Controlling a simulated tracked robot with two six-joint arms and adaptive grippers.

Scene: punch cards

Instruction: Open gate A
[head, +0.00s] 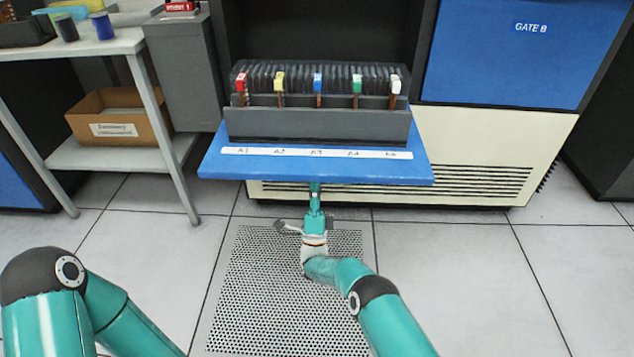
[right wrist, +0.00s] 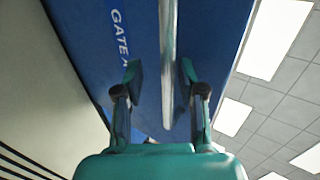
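Gate A (head: 215,165) is a blue panel lying folded down, roughly level, at the front of the dark cabinet opening. Its underside, with the GATE A label (right wrist: 118,38), shows in the right wrist view. A long pale handle bar (right wrist: 167,60) runs along this face. My right gripper (head: 315,190) is below the gate's front edge; in the right wrist view its two fingers (right wrist: 160,75) stand apart on either side of the bar, with visible gaps. My left arm shows at the lower left in the head view, but its gripper is out of view.
A grey card rack (head: 318,125) with several coloured tabs stands above the gate, behind a strip labelled A1 onward (head: 315,153). Closed gate B (head: 505,60) is at the right. A side table (head: 120,45) and cardboard box (head: 115,120) are at the left. The floor in front is clear.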

